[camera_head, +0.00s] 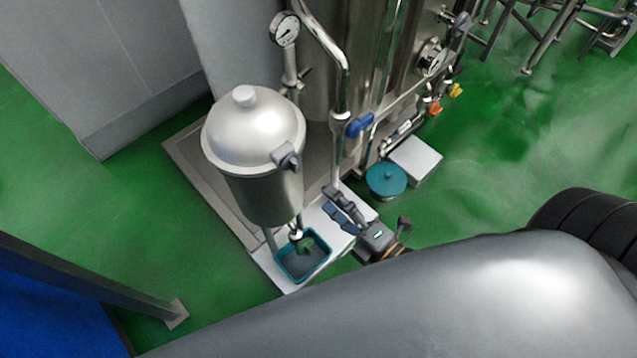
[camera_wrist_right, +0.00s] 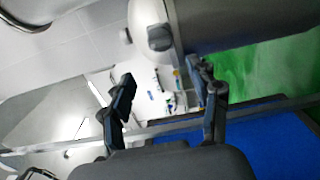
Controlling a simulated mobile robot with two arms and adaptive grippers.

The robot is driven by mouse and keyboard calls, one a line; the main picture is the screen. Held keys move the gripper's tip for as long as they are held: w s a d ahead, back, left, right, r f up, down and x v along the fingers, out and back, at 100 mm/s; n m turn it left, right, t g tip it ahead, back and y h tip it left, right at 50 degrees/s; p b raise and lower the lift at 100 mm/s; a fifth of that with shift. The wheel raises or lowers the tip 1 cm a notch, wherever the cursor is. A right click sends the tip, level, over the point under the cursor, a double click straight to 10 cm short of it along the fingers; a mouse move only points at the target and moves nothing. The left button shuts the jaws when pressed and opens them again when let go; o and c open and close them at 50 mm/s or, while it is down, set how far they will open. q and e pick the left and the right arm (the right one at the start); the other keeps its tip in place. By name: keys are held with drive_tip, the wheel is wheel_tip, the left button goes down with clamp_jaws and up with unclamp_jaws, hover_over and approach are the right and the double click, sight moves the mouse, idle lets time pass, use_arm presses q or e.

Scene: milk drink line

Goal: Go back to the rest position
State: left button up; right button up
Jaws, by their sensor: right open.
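My right gripper (camera_head: 338,203) is near the middle of the head view, over the white platform and to the right of the small teal tray (camera_head: 282,264). Its two dark fingers are apart with nothing between them. The wrist view also shows the right gripper (camera_wrist_right: 160,88) open and empty. My left gripper is not in view.
A steel vessel (camera_head: 262,185) with a domed lid stands over the teal tray, its tap above the tray. A round teal container (camera_head: 386,180) and a white box (camera_head: 415,160) stand behind the gripper. Pipes with a blue valve (camera_head: 359,126) rise nearby.

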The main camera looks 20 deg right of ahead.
drive_tip(key=shift+s+d, duration=0.15)
drive_tip(key=shift+s, duration=0.3)
drive_tip(key=s+d+f+m+g+h, duration=0.1)
drive_tip(key=s+f+m+g+h, duration=0.2)
drive_tip(key=f, duration=0.8)
drive_tip(key=s+d+f+m+g, duration=0.15)
drive_tip(key=f+m, duration=0.35)
drive_tip(key=f, duration=0.6)
drive_tip(key=s+d+f+m+g+h, duration=0.1)
drive_tip(key=s+f+m+g+h, duration=0.2)
drive_tip(key=f, duration=0.7)
drive_tip(key=s+d+f+m+g, duration=0.3)
drive_tip(key=s+f+m+g, duration=0.5)
drive_tip(key=s+f, duration=0.6)
drive_tip(key=s, duration=0.4)
drive_tip(key=shift+s+m, duration=0.15)
drive_tip(key=shift+m, duration=0.25)
drive_tip(key=shift+o, duration=0.4)
drive_tip(key=shift+g, duration=0.25)
